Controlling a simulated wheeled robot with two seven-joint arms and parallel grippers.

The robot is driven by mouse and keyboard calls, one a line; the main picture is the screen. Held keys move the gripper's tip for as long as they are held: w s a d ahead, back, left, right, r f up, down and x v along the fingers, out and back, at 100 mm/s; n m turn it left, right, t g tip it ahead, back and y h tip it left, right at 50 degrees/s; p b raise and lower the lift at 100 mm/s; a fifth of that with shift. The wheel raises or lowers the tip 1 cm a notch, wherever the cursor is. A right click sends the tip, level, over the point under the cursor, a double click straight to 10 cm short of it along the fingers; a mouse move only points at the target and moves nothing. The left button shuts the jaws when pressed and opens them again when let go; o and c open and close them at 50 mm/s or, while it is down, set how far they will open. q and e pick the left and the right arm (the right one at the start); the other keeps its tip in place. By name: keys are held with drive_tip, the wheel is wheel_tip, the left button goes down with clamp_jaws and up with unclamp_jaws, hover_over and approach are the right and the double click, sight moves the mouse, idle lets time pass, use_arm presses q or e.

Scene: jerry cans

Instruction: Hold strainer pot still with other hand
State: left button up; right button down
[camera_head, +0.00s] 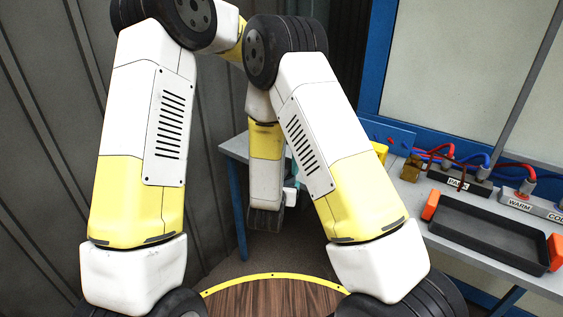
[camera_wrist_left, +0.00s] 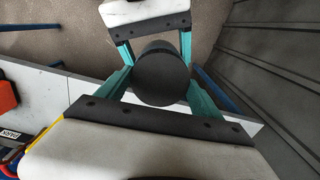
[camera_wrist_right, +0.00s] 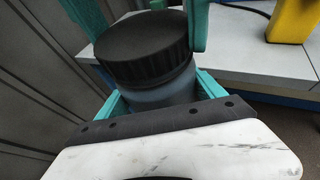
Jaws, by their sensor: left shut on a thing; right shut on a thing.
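The strainer pot (camera_wrist_right: 163,94) shows in the right wrist view as a dull grey body under a black ribbed lid (camera_wrist_right: 145,48). My right gripper (camera_wrist_right: 160,88) is shut on the pot's body, with a teal finger on each side. My left gripper (camera_wrist_left: 163,78) is shut on the lid, which shows as a dark round face (camera_wrist_left: 163,75) in the left wrist view. The two grippers face each other across the pot. In the head view my forearms hide the pot and nearly all of both grippers.
A grey-white table (camera_head: 420,195) runs along the right. On it are a black tray (camera_head: 490,232) with orange handles, a labelled WARM box (camera_head: 530,205), a dark box (camera_head: 460,180) with cables, and a yellow thing (camera_wrist_right: 292,20). A grey ribbed wall (camera_head: 45,150) stands on the left.

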use_arm(q)
drive_tip(key=shift+r, duration=0.2)
idle(0.3)
drive_tip(key=shift+r, duration=0.9)
drive_tip(key=shift+r, duration=0.1)
